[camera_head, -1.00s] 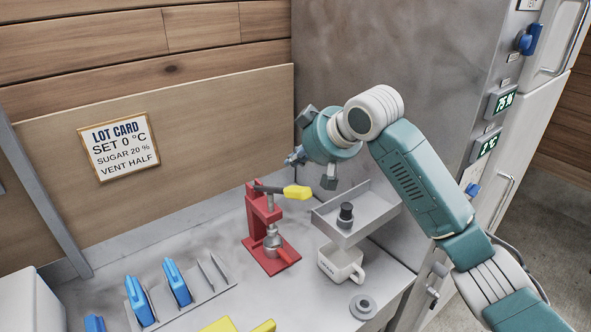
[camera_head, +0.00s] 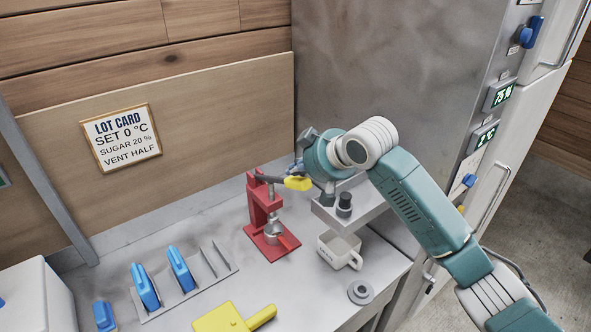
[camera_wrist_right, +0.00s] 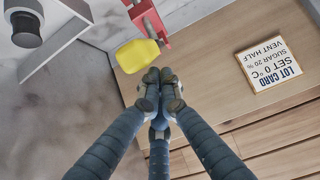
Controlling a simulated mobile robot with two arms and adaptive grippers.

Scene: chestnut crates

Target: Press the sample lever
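The red sample press (camera_head: 258,205) stands on the counter. Its dark lever arm ends in a yellow handle (camera_head: 298,183), which sticks out to the right and looks raised, roughly level. A small metal part (camera_head: 273,230) sits below the press head. My right gripper (camera_head: 302,168) is just above and beside the yellow handle. In the right wrist view its fingertips (camera_wrist_right: 162,78) are drawn together with nothing seen between them, close to the yellow handle (camera_wrist_right: 137,55). I cannot tell whether they touch it. My left gripper is not in view.
A metal shelf with a dark knob (camera_head: 344,205) is right of the press, above a white mug (camera_head: 340,250). A grey round weight (camera_head: 361,292) lies in front. Blue-handled tools (camera_head: 180,268) stand in a rack left. A yellow scoop (camera_head: 232,317) lies in front. A lot card (camera_head: 120,137) hangs behind.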

